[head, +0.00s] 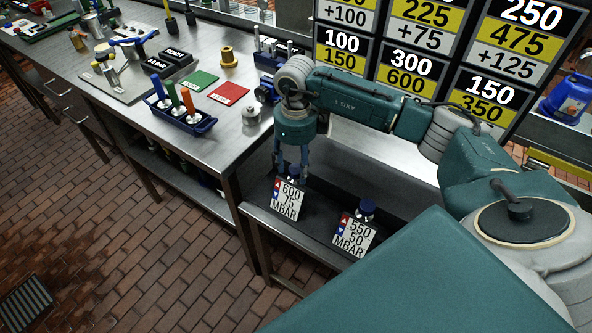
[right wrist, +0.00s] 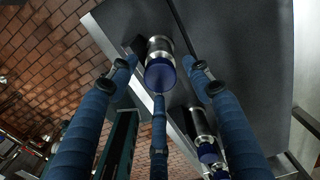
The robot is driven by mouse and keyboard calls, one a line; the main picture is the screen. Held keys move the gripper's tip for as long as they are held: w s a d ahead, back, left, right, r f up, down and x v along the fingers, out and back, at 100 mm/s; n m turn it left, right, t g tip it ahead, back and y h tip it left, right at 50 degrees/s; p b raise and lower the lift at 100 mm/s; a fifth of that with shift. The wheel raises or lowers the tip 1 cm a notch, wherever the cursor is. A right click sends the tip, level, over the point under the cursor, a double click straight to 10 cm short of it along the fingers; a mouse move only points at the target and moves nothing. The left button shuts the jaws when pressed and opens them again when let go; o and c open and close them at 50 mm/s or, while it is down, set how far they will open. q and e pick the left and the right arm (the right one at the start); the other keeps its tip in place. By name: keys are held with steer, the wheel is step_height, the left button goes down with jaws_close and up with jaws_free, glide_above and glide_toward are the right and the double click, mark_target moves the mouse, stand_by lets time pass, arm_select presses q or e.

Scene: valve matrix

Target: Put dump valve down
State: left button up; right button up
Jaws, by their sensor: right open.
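My right gripper (head: 292,172) points down over the dark low shelf (head: 318,222), above the sign reading 600 75 MBAR (head: 286,199). A blue-capped metal valve (right wrist: 160,68), which looks like the dump valve, stands on the shelf below it, mostly hidden by the fingers in the head view. In the right wrist view my right gripper (right wrist: 163,80) is open, its fingers spread around the valve's cap with visible gaps at both sides. Whether the middle finger touches the cap, I cannot tell. My left gripper is not in view.
A second blue-capped valve (head: 366,207) stands behind the sign reading 550 50 MBAR (head: 354,235). The steel bench (head: 110,87) at left holds a blue tray of colored-handled tools (head: 182,117), red and green cards and a brass part. A number board (head: 400,60) rises behind my arm.

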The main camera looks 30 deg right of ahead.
step_height(320, 180, up, 10)
steer(key=b, duration=0.2)
